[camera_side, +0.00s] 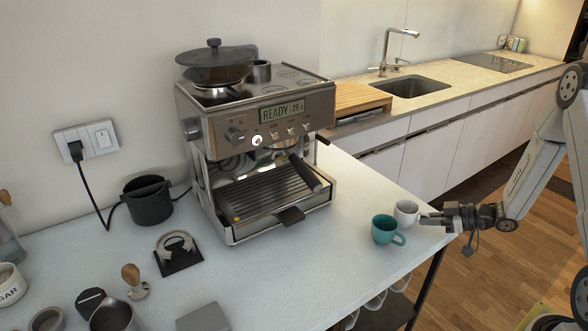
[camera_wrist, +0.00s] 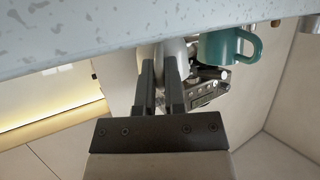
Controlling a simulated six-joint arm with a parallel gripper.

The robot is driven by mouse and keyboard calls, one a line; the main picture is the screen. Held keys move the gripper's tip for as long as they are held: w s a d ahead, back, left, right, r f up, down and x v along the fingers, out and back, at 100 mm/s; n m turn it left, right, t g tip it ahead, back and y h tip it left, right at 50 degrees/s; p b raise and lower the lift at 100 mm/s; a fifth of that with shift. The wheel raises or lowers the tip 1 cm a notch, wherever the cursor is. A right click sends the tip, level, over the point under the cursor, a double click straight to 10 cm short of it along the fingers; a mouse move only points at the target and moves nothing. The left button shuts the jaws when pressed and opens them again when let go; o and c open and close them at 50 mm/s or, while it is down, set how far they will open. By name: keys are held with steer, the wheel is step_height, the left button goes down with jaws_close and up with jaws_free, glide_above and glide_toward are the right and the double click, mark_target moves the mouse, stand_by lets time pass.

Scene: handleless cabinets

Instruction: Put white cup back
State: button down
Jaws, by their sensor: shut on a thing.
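The white cup (camera_side: 406,212) stands upright at the right edge of the counter, just behind the teal cup (camera_side: 385,230). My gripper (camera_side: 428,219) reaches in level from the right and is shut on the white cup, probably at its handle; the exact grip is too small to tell. In the wrist view, the two dark fingers (camera_wrist: 160,68) close around a pale part of the white cup (camera_wrist: 171,50), which they partly hide. The teal cup (camera_wrist: 228,46) is close beside it there, its handle outward.
The espresso machine (camera_side: 262,150) stands behind and left of the cups. More cups (camera_side: 400,284) show below the counter (camera_side: 330,265) edge. A tamper (camera_side: 134,280), a knock box (camera_side: 149,201) and a pitcher (camera_side: 114,316) are at left. The counter between machine and cups is clear.

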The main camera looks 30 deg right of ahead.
stand_by(0.4)
steer(key=c, duration=0.6)
jaws_free()
steer(key=shift+c, duration=0.2)
steer(key=v, duration=0.7)
steer(key=shift+s+d+r, duration=0.2)
steer(key=shift+s, duration=0.1)
